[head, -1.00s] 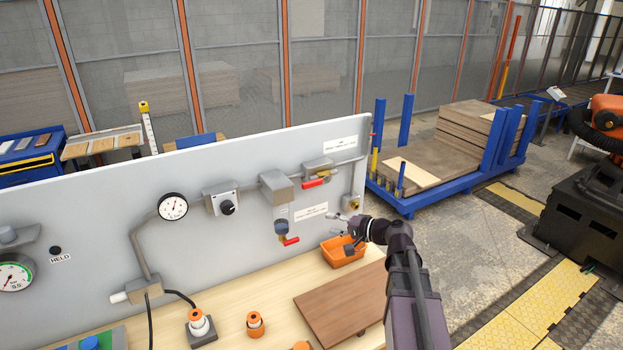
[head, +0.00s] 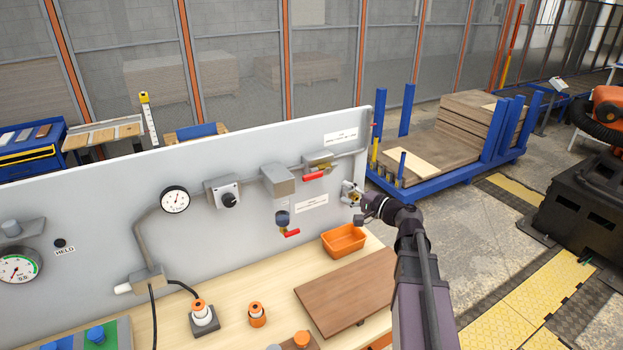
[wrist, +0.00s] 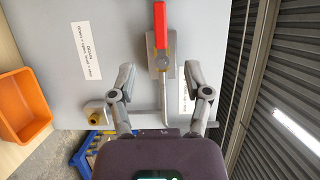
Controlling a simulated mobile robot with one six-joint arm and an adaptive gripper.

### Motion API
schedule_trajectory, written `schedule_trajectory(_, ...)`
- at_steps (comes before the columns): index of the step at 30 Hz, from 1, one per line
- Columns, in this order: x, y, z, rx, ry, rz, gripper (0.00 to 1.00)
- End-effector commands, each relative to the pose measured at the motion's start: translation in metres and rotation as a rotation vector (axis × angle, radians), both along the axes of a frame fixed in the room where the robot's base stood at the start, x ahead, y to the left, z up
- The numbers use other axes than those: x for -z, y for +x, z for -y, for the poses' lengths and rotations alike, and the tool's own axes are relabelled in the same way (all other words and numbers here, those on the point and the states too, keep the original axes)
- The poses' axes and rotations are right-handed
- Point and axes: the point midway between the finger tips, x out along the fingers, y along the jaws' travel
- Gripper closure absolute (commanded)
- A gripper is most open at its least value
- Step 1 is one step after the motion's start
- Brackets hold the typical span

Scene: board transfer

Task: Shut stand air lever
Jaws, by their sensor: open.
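The stand air valve has a red lever (head: 314,176) near the top right of the upright grey panel (head: 110,200). The lever points left, in line with the pipe. In the wrist view the red lever (wrist: 160,25) points up from its grey valve body. My gripper (head: 352,203) is open and empty at the panel's right end, right of and below the lever. In the wrist view the gripper's (wrist: 159,72) fingers spread either side of the valve and pipe, with the lever beyond the tips. No contact with the lever shows.
A second red lever (head: 292,233) sits lower, under a filter unit. A brass fitting (wrist: 95,115) is beside my left finger in the wrist view. An orange bin (head: 343,241) and brown board (head: 345,290) lie on the bench below. Printed labels flank the valve.

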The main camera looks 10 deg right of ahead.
Motion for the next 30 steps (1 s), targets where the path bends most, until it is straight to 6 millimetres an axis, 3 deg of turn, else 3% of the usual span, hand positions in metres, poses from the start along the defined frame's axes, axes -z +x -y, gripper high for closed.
schedule_trajectory(30, 0.0, 0.096, -0.079, 0.002, 0.0, 0.0, 0.37)
